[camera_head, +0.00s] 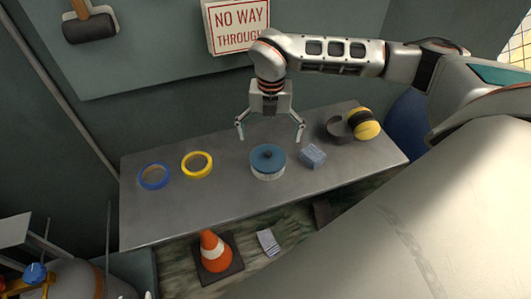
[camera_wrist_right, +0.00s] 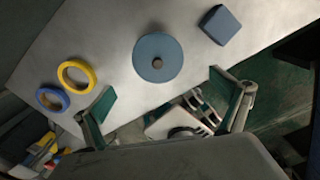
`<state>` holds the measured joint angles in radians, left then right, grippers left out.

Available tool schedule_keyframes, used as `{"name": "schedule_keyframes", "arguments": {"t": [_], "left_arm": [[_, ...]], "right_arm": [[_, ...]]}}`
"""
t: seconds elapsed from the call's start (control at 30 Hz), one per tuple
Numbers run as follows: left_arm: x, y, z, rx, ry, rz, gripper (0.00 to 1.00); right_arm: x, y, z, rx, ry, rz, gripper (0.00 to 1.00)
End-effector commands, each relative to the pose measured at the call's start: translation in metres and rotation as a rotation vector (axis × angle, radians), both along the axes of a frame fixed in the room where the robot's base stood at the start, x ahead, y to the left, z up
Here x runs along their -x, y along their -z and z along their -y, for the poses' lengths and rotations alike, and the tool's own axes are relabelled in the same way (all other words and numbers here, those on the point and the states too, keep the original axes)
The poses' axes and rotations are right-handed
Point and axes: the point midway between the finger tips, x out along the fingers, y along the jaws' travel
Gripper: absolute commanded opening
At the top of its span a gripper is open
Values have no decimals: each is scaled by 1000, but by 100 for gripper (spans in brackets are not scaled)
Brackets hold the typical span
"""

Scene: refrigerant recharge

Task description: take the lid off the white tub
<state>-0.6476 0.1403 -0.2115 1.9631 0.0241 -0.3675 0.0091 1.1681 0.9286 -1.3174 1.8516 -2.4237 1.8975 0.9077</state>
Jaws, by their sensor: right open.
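The white tub (camera_head: 268,174) stands upright on the grey table, with its blue lid (camera_head: 266,156) on top. The lid has a dark round knob in its middle. In the right wrist view the lid (camera_wrist_right: 157,59) is seen from above and hides the tub's wall. My right gripper (camera_head: 270,133) is open and empty, its fingers spread wide. It hangs above the table behind the tub in the head view, apart from the lid. In the right wrist view the gripper's fingers (camera_wrist_right: 163,83) frame the space below the lid. My left gripper is not in view.
A blue-grey block (camera_head: 313,156) sits close to the tub's right. A yellow tape roll (camera_head: 197,153) and a blue one (camera_head: 154,187) lie to the left. A dark round item (camera_head: 338,130) and yellow ear-muffs (camera_head: 364,123) are at the right end. The table (camera_head: 200,209) is clear in front.

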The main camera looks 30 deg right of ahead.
Motion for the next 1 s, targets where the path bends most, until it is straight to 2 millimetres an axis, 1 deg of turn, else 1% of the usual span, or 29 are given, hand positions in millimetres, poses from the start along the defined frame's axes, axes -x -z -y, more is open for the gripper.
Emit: {"name": "schedule_keyframes", "arguments": {"t": [0.07,0.37,0.5,0.6,0.7,0.93,0.97,1.0], "left_arm": [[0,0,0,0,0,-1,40],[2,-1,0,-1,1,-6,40],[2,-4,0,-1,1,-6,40],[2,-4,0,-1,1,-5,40],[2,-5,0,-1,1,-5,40],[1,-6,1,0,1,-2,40],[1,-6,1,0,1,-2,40],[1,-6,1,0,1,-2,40]], "right_arm": [[0,5,3,10,9,0,99],[-3,36,2,8,7,-1,99],[-7,57,0,7,6,-2,99],[-7,69,0,6,5,0,99],[-7,75,0,7,6,1,99],[-7,76,0,6,5,2,99],[-7,76,0,6,5,2,91],[-7,76,0,6,5,2,80]]}}
